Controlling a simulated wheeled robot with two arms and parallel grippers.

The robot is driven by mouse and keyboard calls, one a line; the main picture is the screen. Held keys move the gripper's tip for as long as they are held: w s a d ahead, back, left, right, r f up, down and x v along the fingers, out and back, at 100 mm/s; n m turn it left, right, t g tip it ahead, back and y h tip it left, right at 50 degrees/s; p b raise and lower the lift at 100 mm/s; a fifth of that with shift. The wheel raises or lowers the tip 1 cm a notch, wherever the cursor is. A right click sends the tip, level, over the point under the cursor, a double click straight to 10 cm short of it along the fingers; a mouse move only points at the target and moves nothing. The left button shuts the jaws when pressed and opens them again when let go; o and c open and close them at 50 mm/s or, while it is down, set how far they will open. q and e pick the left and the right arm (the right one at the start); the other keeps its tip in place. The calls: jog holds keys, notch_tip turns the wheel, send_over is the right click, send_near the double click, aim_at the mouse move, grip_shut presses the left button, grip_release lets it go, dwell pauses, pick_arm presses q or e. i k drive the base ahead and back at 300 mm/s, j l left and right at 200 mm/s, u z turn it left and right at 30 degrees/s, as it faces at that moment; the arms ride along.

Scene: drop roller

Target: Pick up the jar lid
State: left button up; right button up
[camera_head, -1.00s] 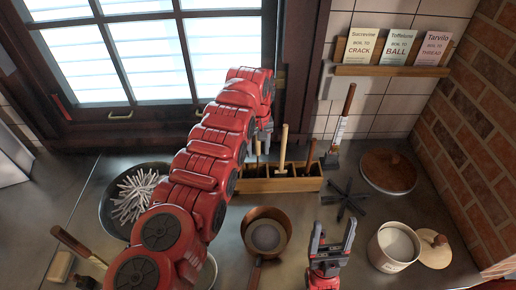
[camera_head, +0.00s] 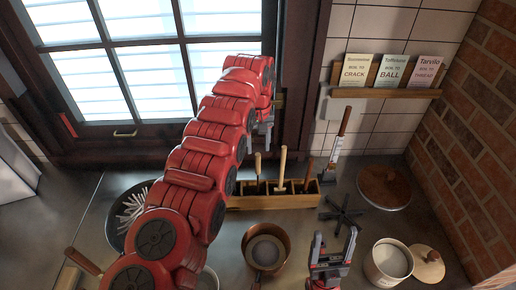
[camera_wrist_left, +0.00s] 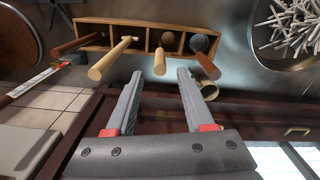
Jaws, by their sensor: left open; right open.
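The jar lid, a cream disc with a small wooden knob (camera_head: 428,264), lies on the counter at the lower right. It is just right of the open cream jar (camera_head: 388,262). My right gripper (camera_head: 333,238) is open and empty, pointing up, left of the jar and apart from the lid. My left arm reaches up to the window side, and its gripper (camera_head: 266,138) is partly hidden behind the arm. In the left wrist view the left gripper (camera_wrist_left: 161,74) is open with nothing held, near the tool handles; the lid is not in that view.
A wooden box (camera_head: 273,200) with upright tools stands at the back. A brick wall (camera_head: 470,150) bounds the right side.

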aim_at(429, 269)
jog(key=k, duration=1.5)
